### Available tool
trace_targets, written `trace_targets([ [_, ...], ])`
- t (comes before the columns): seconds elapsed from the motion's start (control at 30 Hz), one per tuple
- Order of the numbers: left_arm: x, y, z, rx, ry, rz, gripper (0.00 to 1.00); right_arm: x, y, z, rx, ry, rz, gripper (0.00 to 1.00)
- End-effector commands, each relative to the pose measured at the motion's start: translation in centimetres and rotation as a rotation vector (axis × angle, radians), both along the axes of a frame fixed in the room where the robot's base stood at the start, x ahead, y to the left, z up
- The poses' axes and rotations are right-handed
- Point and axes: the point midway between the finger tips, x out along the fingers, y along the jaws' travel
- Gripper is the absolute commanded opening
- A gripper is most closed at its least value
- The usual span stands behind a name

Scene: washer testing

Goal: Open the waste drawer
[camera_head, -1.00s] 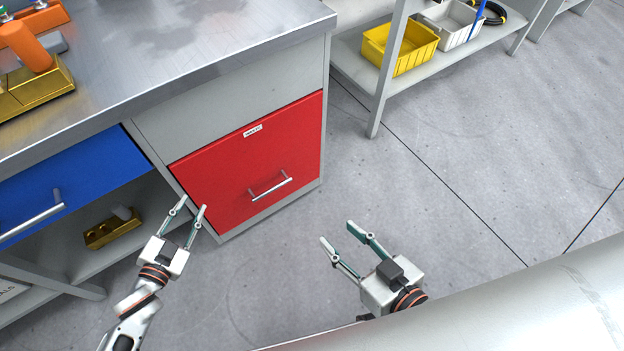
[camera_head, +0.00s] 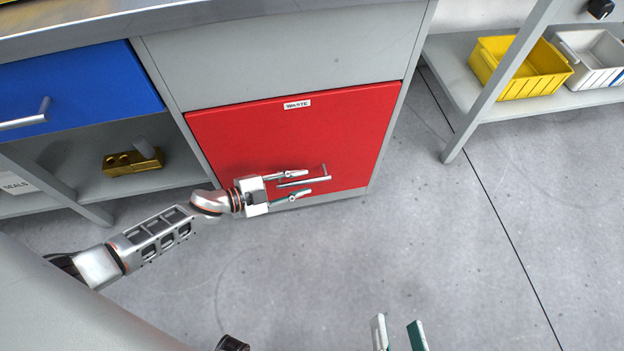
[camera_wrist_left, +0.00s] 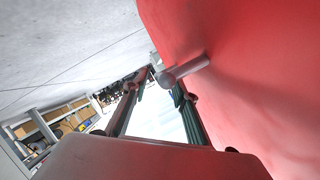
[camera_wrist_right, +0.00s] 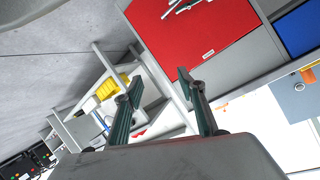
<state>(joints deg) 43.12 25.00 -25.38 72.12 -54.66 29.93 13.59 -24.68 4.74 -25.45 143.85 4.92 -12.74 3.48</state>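The waste drawer (camera_head: 300,125) is a red front labelled "WASTE" and sits flush and closed in the grey cabinet. Its silver bar handle (camera_head: 322,180) is low on the front. My left gripper (camera_head: 309,182) is at the handle with its fingers apart, one above and one below the bar in the head view. In the left wrist view the handle (camera_wrist_left: 188,68) shows by the fingertips; contact cannot be told. My right gripper (camera_head: 397,333) is open and empty over the floor, away from the drawer. In the right wrist view the red drawer (camera_wrist_right: 190,30) shows beyond its fingers.
A blue drawer (camera_head: 80,90) is left of the waste drawer, above a shelf holding a brass-coloured block (camera_head: 133,162). A rack with a yellow bin (camera_head: 520,68) and a white bin (camera_head: 590,58) stands at right. The floor before the drawer is clear.

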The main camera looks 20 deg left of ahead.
Motion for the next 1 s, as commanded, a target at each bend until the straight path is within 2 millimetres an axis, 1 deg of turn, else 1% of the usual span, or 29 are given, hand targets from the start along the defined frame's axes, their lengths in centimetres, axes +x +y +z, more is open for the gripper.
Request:
trace_targets([
  [0.03, 0.3, -0.6, -0.6, -0.002, 0.004, -0.001, 0.28, -0.2, 0.2, -0.4, 0.020, 0.013, -0.008, 0.40],
  [0.07, 0.5, -0.8, -0.8, -0.001, 0.006, -0.001, 0.28, -0.3, 0.3, -0.4, 0.033, 0.016, -0.013, 0.40],
  [0.23, 1.7, -1.8, -1.1, 0.000, 0.004, 0.001, 0.28, -0.4, 0.9, -0.3, 0.082, 0.027, -0.030, 0.40],
  [0.57, 2.2, -2.0, -1.0, 0.000, 0.000, 0.000, 0.28, -0.3, 0.9, -0.1, 0.097, 0.024, -0.037, 0.40],
  [0.67, 2.2, -2.0, -1.0, 0.000, 0.000, 0.000, 0.04, -0.3, 0.9, -0.1, 0.097, 0.024, -0.037, 0.40],
  [0.7, 2.2, -2.0, -1.0, 0.000, 0.000, 0.000, 0.00, -0.3, 0.9, -0.1, 0.097, 0.024, -0.037, 0.40],
  [1.0, 2.0, -1.9, -0.9, 0.000, 0.001, 0.001, 0.00, -0.3, 0.9, -0.1, 0.093, 0.024, -0.035, 0.40],
])
